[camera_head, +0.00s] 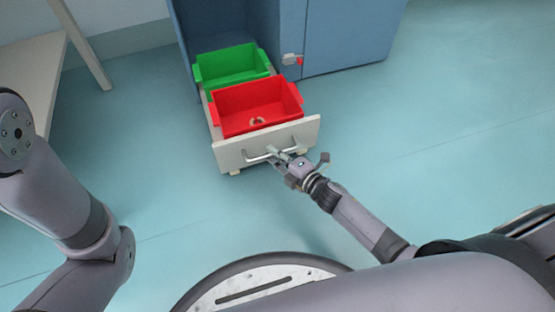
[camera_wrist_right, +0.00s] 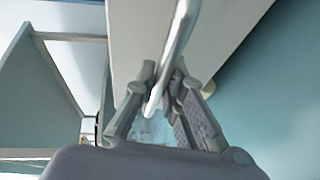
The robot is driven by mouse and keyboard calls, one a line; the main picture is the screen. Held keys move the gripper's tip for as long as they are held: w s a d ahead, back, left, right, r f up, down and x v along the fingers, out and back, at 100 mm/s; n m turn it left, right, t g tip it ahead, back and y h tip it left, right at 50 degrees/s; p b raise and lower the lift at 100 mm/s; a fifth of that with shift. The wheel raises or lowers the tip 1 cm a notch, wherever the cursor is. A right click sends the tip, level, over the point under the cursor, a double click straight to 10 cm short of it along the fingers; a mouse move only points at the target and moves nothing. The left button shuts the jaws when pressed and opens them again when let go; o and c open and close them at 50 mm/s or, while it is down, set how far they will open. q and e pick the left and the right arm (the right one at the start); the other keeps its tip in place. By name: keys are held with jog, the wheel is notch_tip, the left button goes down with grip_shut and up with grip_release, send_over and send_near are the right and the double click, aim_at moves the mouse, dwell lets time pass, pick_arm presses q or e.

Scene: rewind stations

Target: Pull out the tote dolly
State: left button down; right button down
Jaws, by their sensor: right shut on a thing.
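The tote dolly (camera_head: 228,155) is a low cream carrier with a front panel and a metal bar handle (camera_head: 256,157). It stands on the floor, partly out of a blue cabinet. It carries a red tote (camera_head: 262,122) in front and a green tote (camera_head: 232,66) behind. My right gripper (camera_head: 283,156) is at the right part of the handle. In the right wrist view the handle bar (camera_wrist_right: 181,40) runs between the fingers of the right gripper (camera_wrist_right: 163,95), which are shut on it. My left arm shows at the left, but its gripper is out of view.
The blue cabinet (camera_head: 340,35) stands around the dolly's rear, with a grey and red latch (camera_head: 293,60) on its front right. A pale table (camera_head: 35,75) with a leg stands at the left. The floor (camera_head: 400,130) is clear in front and to the right.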

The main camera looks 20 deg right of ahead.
jog(key=shift+w+a, duration=0.1)
jog(key=shift+w, duration=1.15)
jog(key=c, duration=1.7)
grip_release()
jog(key=shift+o, duration=0.2)
jog(key=v, duration=1.2)
